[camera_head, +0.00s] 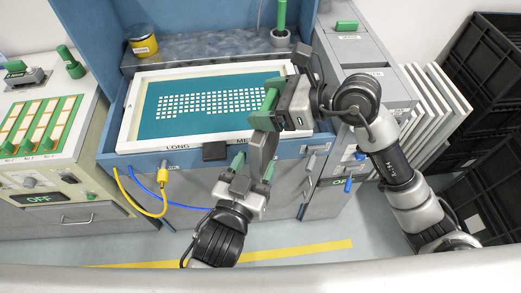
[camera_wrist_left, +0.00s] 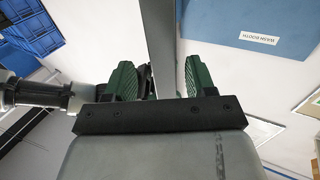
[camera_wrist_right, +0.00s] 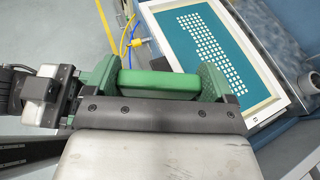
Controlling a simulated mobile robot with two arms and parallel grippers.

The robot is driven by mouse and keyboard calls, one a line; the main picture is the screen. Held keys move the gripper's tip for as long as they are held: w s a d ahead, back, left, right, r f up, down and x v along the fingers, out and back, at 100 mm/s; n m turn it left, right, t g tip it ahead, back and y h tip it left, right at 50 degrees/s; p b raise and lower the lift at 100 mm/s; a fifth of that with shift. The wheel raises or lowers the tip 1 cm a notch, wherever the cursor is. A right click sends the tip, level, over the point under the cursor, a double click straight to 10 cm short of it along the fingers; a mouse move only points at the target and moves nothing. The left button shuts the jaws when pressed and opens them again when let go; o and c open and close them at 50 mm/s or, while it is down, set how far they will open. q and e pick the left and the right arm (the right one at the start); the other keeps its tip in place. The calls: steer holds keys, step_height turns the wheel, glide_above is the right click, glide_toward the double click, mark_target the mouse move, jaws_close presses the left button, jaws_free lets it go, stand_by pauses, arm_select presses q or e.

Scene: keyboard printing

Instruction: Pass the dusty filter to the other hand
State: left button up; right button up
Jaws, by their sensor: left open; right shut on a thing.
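The dusty filter (camera_head: 260,150) is a grey flat piece that hangs below my right gripper (camera_head: 270,108) in the head view. My right gripper is shut on its green end (camera_wrist_right: 160,84), which sits between the two green fingers in the right wrist view. My left gripper (camera_head: 254,168) is open just below, its fingers on either side of the lower grey part. In the left wrist view the grey part (camera_wrist_left: 158,45) stands between the fingers of my left gripper (camera_wrist_left: 160,85), with a visible gap to the right finger. Contact on the left side is hard to tell.
Behind the grippers is a blue station with a white-framed screen (camera_head: 135,115). A control panel (camera_head: 45,165) stands left, with yellow and blue cables (camera_head: 150,205) beside it. Grey drawers (camera_head: 368,88), white panels (camera_head: 440,105) and black crates (camera_head: 497,130) stand right.

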mark_target(263, 151)
arm_select(q)
steer(key=shift+x, duration=2.05)
steer(key=c, duration=1)
jaws_close()
arm_select(e)
steer(key=o, duration=1.1)
steer(key=shift+r, duration=0.1)
steer(key=shift+d, duration=0.1)
